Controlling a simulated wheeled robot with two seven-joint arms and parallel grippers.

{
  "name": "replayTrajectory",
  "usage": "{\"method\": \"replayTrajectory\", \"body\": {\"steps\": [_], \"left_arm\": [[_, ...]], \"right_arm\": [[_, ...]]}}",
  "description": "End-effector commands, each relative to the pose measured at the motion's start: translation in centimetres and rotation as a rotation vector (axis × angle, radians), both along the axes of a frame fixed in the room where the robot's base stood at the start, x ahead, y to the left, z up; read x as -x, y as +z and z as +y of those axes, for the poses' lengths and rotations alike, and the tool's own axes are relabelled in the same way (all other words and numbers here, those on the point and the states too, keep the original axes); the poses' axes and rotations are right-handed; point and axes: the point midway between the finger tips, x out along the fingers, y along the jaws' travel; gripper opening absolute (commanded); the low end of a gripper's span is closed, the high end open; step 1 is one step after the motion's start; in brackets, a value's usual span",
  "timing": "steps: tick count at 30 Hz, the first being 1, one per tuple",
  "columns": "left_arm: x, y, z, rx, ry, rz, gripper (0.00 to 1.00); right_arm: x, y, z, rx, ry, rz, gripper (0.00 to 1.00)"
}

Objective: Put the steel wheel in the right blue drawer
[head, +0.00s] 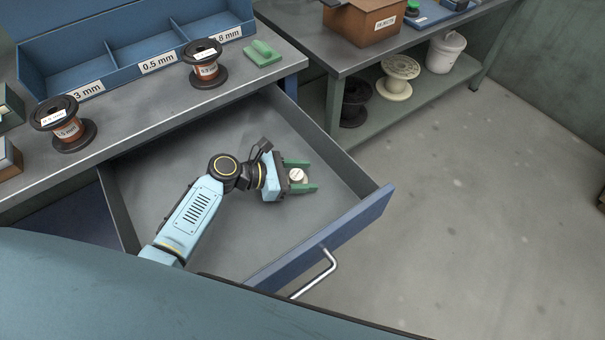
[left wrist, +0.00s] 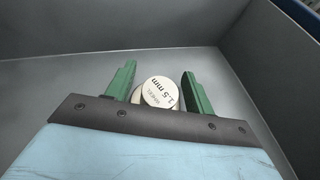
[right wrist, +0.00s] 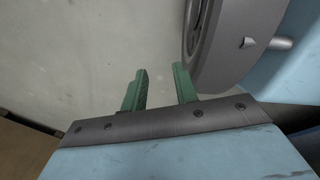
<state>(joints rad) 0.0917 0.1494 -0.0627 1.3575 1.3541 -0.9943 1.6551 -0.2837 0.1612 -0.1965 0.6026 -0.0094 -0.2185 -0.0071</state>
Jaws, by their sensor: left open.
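The steel wheel (head: 297,175) is a small pale disc in the open blue drawer (head: 335,237). In the left wrist view the wheel (left wrist: 161,92) shows a round label with "1.5 mm" on it. My left gripper (head: 312,175) is open inside the drawer, with its green fingers on either side of the wheel. In the left wrist view small gaps show between the fingers and the disc. Whether the wheel touches the drawer floor is hard to tell. My right gripper (right wrist: 159,68) shows only in the right wrist view, with its fingers apart and nothing between them.
The bench above the drawer holds two copper spools (head: 67,129) (head: 206,69), a green block (head: 262,54) and a blue divided bin (head: 112,62). A second bench (head: 345,62) stands behind, with a cardboard box (head: 363,20) on top. Open floor lies at right.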

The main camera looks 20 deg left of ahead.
Motion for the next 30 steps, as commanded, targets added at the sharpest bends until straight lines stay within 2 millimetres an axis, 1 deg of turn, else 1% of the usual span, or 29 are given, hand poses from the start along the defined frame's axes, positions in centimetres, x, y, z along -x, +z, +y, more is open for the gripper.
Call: {"method": "replayTrajectory", "body": {"steps": [2, 5, 8, 12, 15, 19, 24, 30], "left_arm": [[0.0, 0.4, 0.0, 0.000, 0.000, -0.001, 0.53], [0.6, 0.7, 1.0, -0.002, 0.000, 0.000, 0.53], [1.5, 1.5, 2.6, -0.004, 0.002, 0.001, 0.53], [3.0, 2.7, 5.1, -0.005, 0.000, 0.000, 0.53], [4.0, 3.4, 6.7, -0.004, 0.001, 0.001, 0.53], [5.0, 4.2, 8.3, -0.003, 0.000, 0.002, 0.53], [5.7, 4.7, 9.4, -0.001, 0.000, 0.001, 0.53], [5.8, 4.7, 9.6, 0.000, 0.000, 0.000, 0.53]], "right_arm": [[0.2, 0.2, 0.0, 0.000, 0.000, 0.002, 0.29], [0.5, 0.5, 0.1, -0.002, -0.001, 0.006, 0.29], [0.8, 1.1, 0.4, -0.005, -0.002, 0.009, 0.29], [1.1, 1.7, 1.3, -0.017, -0.007, 0.013, 0.29], [1.1, 2.0, 2.2, -0.029, -0.011, 0.011, 0.29], [0.8, 2.4, 2.9, -0.038, -0.014, 0.006, 0.29], [0.5, 2.6, 3.0, -0.040, -0.014, 0.002, 0.29], [0.3, 2.5, 3.0, -0.040, -0.014, -0.001, 0.29]]}}
